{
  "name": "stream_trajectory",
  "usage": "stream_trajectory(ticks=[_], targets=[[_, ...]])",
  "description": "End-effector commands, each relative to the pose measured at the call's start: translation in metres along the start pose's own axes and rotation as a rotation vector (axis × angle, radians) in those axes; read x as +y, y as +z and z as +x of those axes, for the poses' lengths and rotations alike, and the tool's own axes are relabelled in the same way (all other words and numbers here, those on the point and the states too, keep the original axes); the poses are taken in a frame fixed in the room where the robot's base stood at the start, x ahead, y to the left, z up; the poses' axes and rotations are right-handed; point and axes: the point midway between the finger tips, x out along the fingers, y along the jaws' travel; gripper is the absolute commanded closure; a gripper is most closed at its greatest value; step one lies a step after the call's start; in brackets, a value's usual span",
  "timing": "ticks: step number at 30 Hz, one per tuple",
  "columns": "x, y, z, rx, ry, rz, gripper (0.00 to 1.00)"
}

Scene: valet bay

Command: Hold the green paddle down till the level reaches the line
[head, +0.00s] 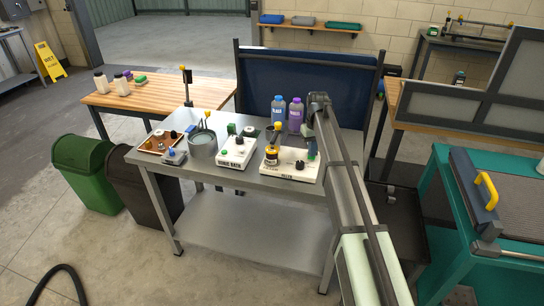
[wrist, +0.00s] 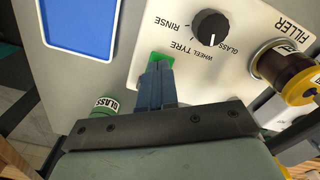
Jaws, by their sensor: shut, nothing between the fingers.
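The white filler (head: 290,172) stands at the right front of the steel bench. It also fills much of the wrist view (wrist: 225,75), with a black selector knob (wrist: 211,27). The green paddle (wrist: 159,59) shows just beyond the shut fingertips of my gripper (wrist: 158,68). The fingers cover part of it; I cannot tell whether they touch or press it.
A green-topped item marked GLASS (wrist: 103,106) is close to my fingers. A white sonic bath (head: 236,153), grey pot (head: 203,146) and wooden tray (head: 149,145) stand left of the filler. Blue and purple bottles (head: 279,107) (head: 295,115) stand behind.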

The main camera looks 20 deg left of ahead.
Motion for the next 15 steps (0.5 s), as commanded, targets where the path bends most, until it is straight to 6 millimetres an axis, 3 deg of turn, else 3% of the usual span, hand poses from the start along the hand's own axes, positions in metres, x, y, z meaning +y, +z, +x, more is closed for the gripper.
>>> stream_trajectory(ticks=[9,15], targets=[[0.0,0.0,-0.001,0.0,0.0,0.0,1.0],[0.0,-0.001,-0.014,0.001,0.0,0.0,1.0]])
